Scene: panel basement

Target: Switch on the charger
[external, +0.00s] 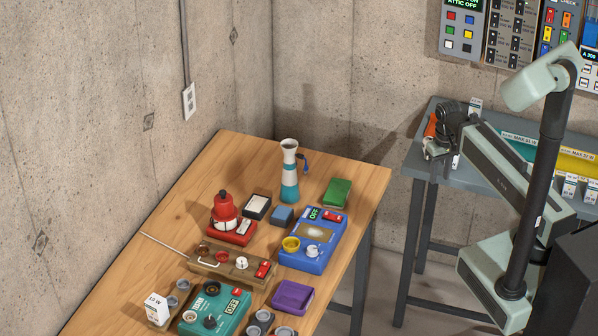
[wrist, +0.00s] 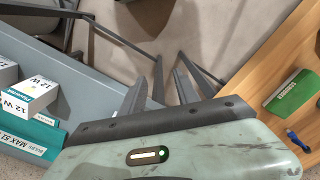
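Several devices stand on the wooden table, and I cannot tell for sure which is the charger. A blue device (external: 296,252) has a display reading OFF, a yellow ring, a pale knob and a red switch. A teal device (external: 232,298) also has an OFF display, a dark knob and a small red part. A brown box (external: 213,262) has a handle, a pale knob and a red switch. My gripper (external: 438,152) is over the grey bench's left end, away from these devices. Its fingers (wrist: 158,90) look apart and empty in the wrist view.
A control panel (external: 510,35) hangs above the bench.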

